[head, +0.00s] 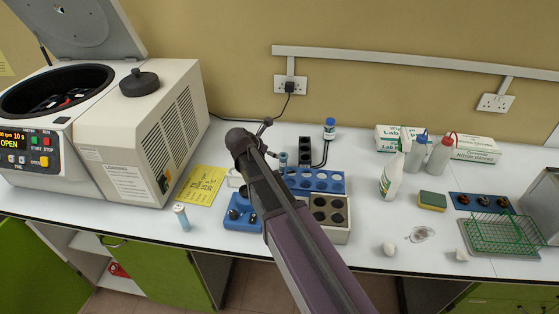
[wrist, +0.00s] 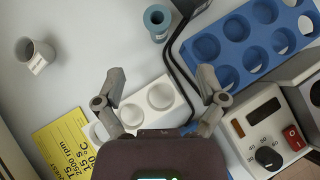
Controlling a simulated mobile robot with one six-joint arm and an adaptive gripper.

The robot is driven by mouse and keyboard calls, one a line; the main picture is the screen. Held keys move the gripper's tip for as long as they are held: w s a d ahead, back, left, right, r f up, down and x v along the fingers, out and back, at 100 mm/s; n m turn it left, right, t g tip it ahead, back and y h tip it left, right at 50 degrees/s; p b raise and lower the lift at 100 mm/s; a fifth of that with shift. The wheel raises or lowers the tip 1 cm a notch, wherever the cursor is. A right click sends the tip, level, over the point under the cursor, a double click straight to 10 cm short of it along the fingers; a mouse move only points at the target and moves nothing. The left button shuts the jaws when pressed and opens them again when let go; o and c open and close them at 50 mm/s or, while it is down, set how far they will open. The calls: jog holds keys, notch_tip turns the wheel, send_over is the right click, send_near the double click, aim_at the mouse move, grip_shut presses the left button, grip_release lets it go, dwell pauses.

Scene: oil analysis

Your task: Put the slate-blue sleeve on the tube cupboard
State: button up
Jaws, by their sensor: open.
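The slate-blue sleeve (wrist: 157,20) is a short, hollow, blue-grey cylinder standing upright on the white bench, near the top middle of the wrist view. In the head view it seems to be the small blue-grey cylinder (head: 283,159) just right of my arm's end. My gripper (wrist: 161,75) is open and empty, its two fingers spread above a white holed rack (wrist: 160,97). The sleeve is beyond the fingertips, apart from them. In the head view my arm's end hides part of the bench. I cannot pick out the tube cupboard for certain.
A blue holed rack (wrist: 252,42) and a black cable (wrist: 178,65) lie close to the sleeve. A grey cup-like piece (wrist: 37,52) stands to the left. A heater block (head: 328,212), a yellow card (head: 202,185) and an open centrifuge (head: 120,125) are nearby.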

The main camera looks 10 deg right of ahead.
aim_at(281, 157)
jog(key=shift+s+a, duration=0.1)
jog(key=shift+a, duration=0.05)
jog(key=shift+w+d+f+b, duration=0.3)
jog(key=shift+w+f+b, duration=0.05)
jog(key=shift+f+b, duration=0.25)
jog(key=shift+b+x, duration=2.45)
jog(key=shift+x, duration=1.1)
jog(key=shift+b+x, duration=1.85)
jog(key=shift+x, duration=0.7)
jog(key=shift+w, duration=0.1)
jog(key=shift+r, duration=0.1)
grip_shut()
